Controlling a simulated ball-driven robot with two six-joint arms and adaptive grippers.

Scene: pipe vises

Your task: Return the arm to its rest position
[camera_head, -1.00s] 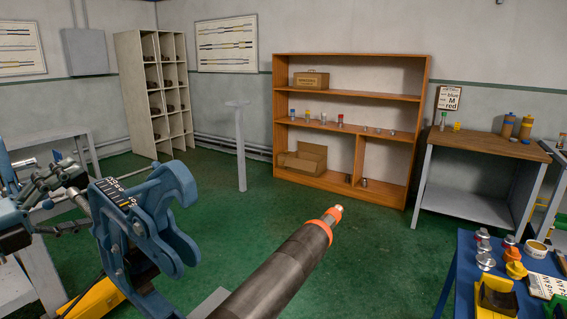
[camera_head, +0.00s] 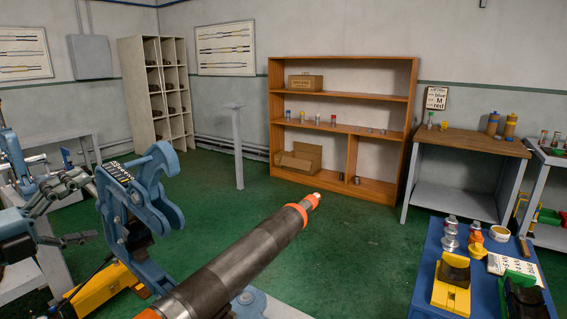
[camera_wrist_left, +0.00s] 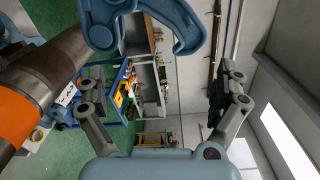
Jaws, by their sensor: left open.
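My left gripper (camera_head: 86,210) is open and empty at the left of the head view, its grey fingers spread beside the blue pipe vise. In the left wrist view its two fingers (camera_wrist_left: 160,95) stand wide apart with nothing between them. The blue vise (camera_head: 158,190) has a curved hook jaw and a scale plate; its hook also shows at the top of the wrist view (camera_wrist_left: 178,22). A dark pipe (camera_head: 235,262) with orange bands slants up to the right, apart from my fingers. My right gripper is in neither view.
A blue table (camera_head: 425,285) with caps and small vises stands at the lower right. A wooden shelf (camera_head: 343,98) and a workbench (camera_head: 470,142) stand at the back. A grey post (camera_head: 238,150) rises from the green floor (camera_head: 335,230), which is mostly clear in the middle.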

